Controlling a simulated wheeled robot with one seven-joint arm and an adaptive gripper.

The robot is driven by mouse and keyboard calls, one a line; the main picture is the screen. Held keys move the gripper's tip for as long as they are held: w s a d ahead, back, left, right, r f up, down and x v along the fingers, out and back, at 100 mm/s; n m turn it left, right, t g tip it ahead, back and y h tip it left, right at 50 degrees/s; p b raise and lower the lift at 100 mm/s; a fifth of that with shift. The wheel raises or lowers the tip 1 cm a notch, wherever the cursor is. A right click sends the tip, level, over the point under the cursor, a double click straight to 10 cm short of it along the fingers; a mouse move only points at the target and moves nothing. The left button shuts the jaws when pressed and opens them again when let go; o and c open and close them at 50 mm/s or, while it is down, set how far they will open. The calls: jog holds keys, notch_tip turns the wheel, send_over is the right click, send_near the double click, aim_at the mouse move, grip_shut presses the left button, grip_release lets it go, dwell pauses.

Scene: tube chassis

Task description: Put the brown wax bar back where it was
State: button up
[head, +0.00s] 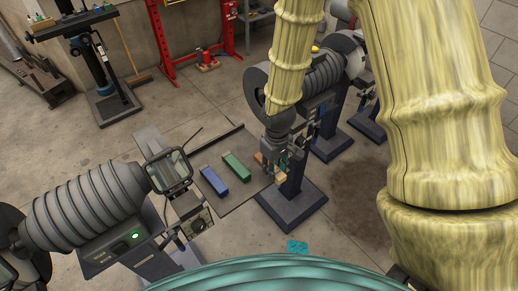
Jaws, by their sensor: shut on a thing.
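My gripper (277,160) is at the lower end of my arm, right of the green bar and over the right side of the grey tray. It is shut on a small brown piece, the brown wax bar (259,158), of which only part shows. The fingers hide the rest, and I cannot tell whether the bar touches the tray. A green bar (236,167) and a blue bar (214,181) lie side by side, slanted, on the grey tray (225,204), left of my gripper.
A grey buffing machine (95,205) with a ribbed housing and a clear shield (169,171) stands left of the tray. Another ribbed machine (325,75) stands behind my gripper. A dark pedestal base (291,205) is below it. Open floor lies behind the tray.

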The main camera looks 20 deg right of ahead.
jog(key=w+p, duration=0.1)
jog(key=w, duration=0.2)
jog(key=w+p, duration=0.1)
jog(key=w, duration=0.3)
jog(key=w+a+f+p, duration=0.1)
jog(key=w, duration=0.2)
jog(key=shift+w, duration=0.2)
jog(key=shift+f+p, duration=0.95)
jog(key=shift+f, duration=0.8)
jog(key=shift+f, duration=0.2)
jog(key=o, duration=1)
jog(key=shift+r, duration=0.1)
jog(key=shift+r, duration=0.2)
jog(key=shift+r+b, duration=2)
jog(key=shift+r, duration=3.9)
